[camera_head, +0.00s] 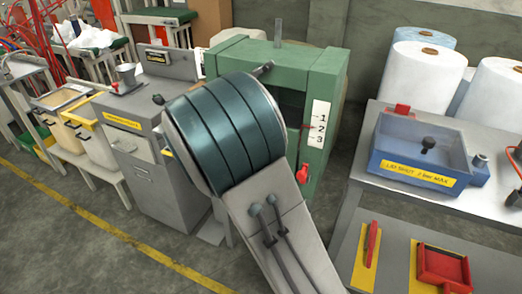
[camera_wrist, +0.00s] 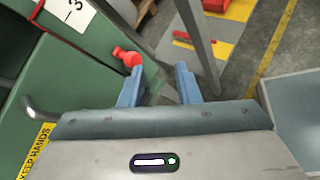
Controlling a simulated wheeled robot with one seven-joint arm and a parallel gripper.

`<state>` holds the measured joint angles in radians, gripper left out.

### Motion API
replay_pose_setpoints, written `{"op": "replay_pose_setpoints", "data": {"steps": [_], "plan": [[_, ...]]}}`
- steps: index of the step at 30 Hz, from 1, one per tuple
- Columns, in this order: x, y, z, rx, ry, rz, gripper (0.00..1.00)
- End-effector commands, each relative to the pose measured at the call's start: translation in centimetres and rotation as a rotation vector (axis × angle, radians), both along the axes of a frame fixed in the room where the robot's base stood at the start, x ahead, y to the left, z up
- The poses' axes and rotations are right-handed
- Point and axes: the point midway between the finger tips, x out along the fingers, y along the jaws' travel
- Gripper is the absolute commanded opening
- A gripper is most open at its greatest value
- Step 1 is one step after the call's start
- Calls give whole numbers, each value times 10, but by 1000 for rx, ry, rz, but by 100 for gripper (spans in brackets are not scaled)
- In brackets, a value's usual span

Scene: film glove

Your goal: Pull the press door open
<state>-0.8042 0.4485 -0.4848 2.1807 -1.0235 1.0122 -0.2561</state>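The green press (camera_head: 322,85) stands at the centre of the head view. It has a white plate numbered 1, 2, 3 (camera_head: 319,124) and a red knob (camera_head: 302,174). My arm covers much of its front, so the door's state cannot be told there. In the wrist view, a green panel (camera_wrist: 70,85) fills the left, with a curved metal handle (camera_wrist: 38,109) and a yellow "KEEP HANDS" label (camera_wrist: 36,150). My gripper (camera_wrist: 158,78) is open and empty; its blue fingers are right of the handle, near the red knob (camera_wrist: 127,57). My gripper is hidden in the head view.
A grey cabinet (camera_head: 160,170) stands left of the press. White rolls (camera_head: 424,80) stand behind. The floor (camera_head: 70,220) at the lower left is clear.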

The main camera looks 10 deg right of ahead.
Motion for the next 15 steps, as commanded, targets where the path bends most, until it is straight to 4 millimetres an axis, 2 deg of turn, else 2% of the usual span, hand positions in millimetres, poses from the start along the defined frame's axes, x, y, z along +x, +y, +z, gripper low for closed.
{"op": "replay_pose_setpoints", "data": {"steps": [1, 6, 12, 15], "plan": [[14, 13, -9, -94, 28, 88, 30], [56, 54, -17, -382, 87, 345, 30], [84, 100, -19, -617, 117, 539, 30], [90, 112, -19, -674, 120, 582, 30]]}}
